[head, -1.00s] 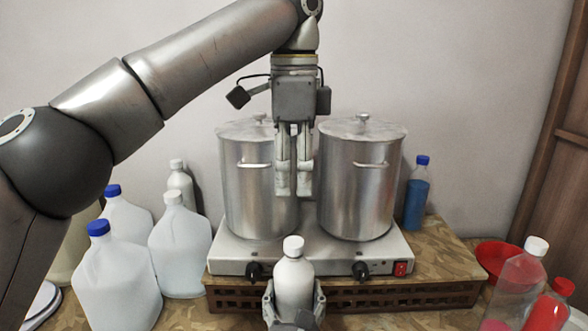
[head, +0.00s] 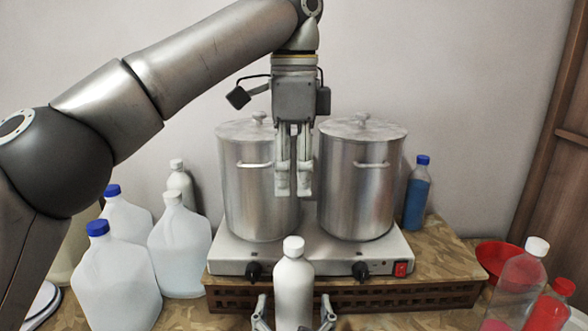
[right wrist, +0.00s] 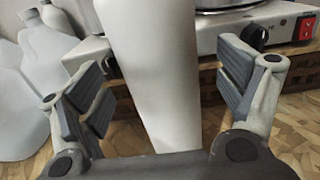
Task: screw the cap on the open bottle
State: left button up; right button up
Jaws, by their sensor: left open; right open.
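A white bottle (head: 293,290) stands upright at the front centre, with a white cap (head: 293,246) seated on its top. My right gripper (head: 293,312) is open, with one finger on each side of the bottle's lower body. The right wrist view shows the bottle (right wrist: 155,75) between the open fingers, with gaps on both sides; its top is out of that view. My left gripper (head: 293,192) points down above and behind the cap in the picture. Its fingers are slightly apart and empty.
Two steel pots (head: 255,190) (head: 358,190) stand on a hot plate (head: 310,258) behind the bottle. White jugs (head: 115,280) crowd the left. A blue bottle (head: 417,195) stands behind right; a clear red-filled bottle (head: 515,290) and red bowl (head: 498,258) are at right.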

jog(key=s, duration=0.9)
